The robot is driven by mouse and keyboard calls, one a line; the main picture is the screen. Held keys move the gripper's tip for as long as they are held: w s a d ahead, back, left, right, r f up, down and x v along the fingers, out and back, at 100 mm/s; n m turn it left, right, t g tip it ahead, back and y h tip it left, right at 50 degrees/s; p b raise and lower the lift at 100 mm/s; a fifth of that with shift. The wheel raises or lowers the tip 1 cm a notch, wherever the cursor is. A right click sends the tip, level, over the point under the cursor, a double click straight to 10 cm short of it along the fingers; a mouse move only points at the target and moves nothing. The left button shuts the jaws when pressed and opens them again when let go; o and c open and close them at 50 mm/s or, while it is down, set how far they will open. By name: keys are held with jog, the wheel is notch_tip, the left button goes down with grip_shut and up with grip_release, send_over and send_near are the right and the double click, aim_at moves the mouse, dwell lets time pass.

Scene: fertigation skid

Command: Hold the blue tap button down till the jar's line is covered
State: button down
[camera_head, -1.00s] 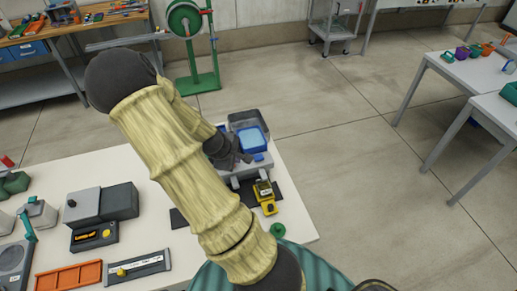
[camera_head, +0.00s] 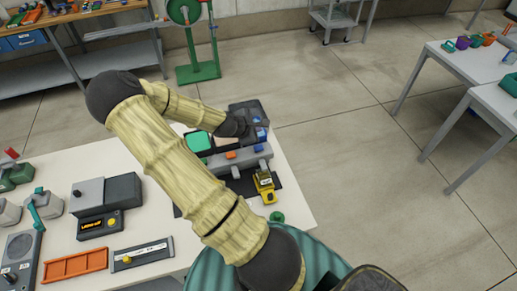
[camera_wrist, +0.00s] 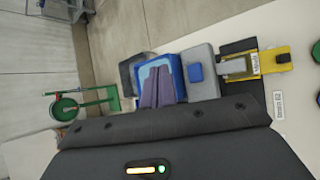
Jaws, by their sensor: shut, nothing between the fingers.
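The blue tap button (camera_head: 258,148) sits on the grey front bar of the dosing unit; it also shows in the wrist view (camera_wrist: 195,73). My gripper (camera_head: 258,124) is shut and empty. In the wrist view its fingers (camera_wrist: 158,75) lie in front of the blue tank (camera_wrist: 174,72), left of the button and apart from it in the picture. The height gap is hard to tell. A small clear jar (camera_wrist: 234,67) stands by the bar, next to a yellow device (camera_wrist: 275,60), which also shows in the head view (camera_head: 266,188). The jar's line and its level cannot be made out.
The unit also has a green tank (camera_head: 199,140) and an orange button (camera_head: 231,155). A dark mat (camera_wrist: 240,47) lies under the jar. A grey box (camera_head: 123,188), an orange tray (camera_head: 75,264) and other tools occupy the table's left.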

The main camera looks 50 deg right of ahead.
aim_at(260, 145)
notch_tip(260, 145, down, 7)
jog(key=b, duration=0.5)
jog(key=shift+w+f, duration=0.1)
jog(key=shift+f, duration=0.05)
jog(key=shift+w, duration=0.1)
jog(key=shift+s, duration=0.3)
jog(key=shift+w, duration=0.15)
dwell(1.1)
jog(key=shift+f+b, duration=0.3)
jog(key=shift+f, duration=0.15)
jog(key=shift+f+b, duration=0.35)
jog(key=shift+f, duration=0.2)
dwell(4.4)
